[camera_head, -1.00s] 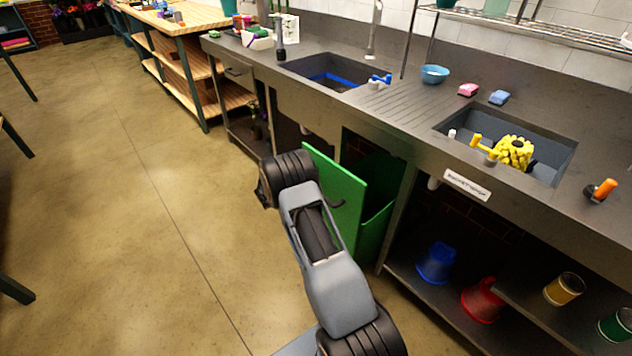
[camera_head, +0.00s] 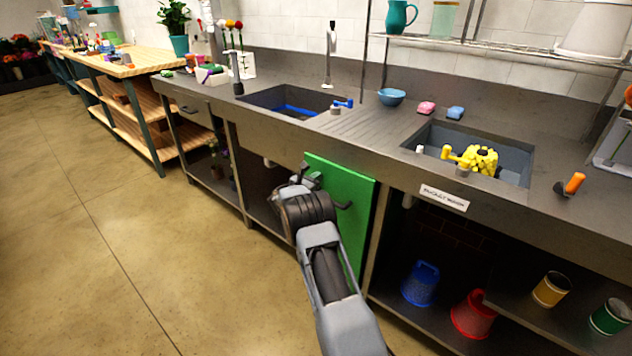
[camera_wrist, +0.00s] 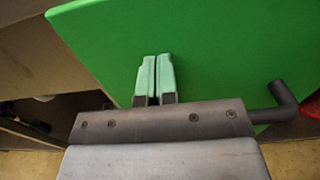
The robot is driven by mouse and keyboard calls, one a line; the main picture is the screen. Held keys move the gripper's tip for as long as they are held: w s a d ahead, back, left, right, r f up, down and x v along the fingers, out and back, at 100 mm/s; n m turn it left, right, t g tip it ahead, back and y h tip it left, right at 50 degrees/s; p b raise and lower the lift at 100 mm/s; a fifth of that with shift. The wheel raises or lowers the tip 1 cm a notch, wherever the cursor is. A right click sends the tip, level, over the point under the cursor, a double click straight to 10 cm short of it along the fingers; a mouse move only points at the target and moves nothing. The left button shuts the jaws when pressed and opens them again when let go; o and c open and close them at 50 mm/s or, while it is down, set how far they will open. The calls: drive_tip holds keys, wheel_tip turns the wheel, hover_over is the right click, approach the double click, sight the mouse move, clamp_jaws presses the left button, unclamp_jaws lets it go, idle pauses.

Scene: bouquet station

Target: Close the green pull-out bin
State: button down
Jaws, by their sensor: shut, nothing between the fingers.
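The green pull-out bin (camera_head: 352,190) is under the counter between the two sinks. Its front panel stands about level with the counter's front, and its inside is hidden. A dark handle sticks out from the panel; in the wrist view the handle (camera_wrist: 285,98) is at the right. My gripper (camera_head: 308,172) is at the upper left part of the panel. In the wrist view my gripper (camera_wrist: 154,78) has its two pale green fingertips together, with nothing between them, against or just in front of the green panel (camera_wrist: 215,45). Contact cannot be told for sure.
A blue bucket (camera_head: 421,284) and a red bucket (camera_head: 473,313) stand on the low shelf right of the bin. The counter edge (camera_head: 330,142) runs above my arm. An open bay lies left of the bin. The floor (camera_head: 150,260) at the left is clear.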

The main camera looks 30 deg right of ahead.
drive_tip(key=shift+d+r, duration=0.2)
drive_tip(key=shift+r, duration=0.15)
drive_tip(key=p+v, duration=0.1)
drive_tip(key=v, duration=1.3)
drive_tip(key=shift+a+f, duration=0.25)
drive_tip(key=shift+f, duration=0.05)
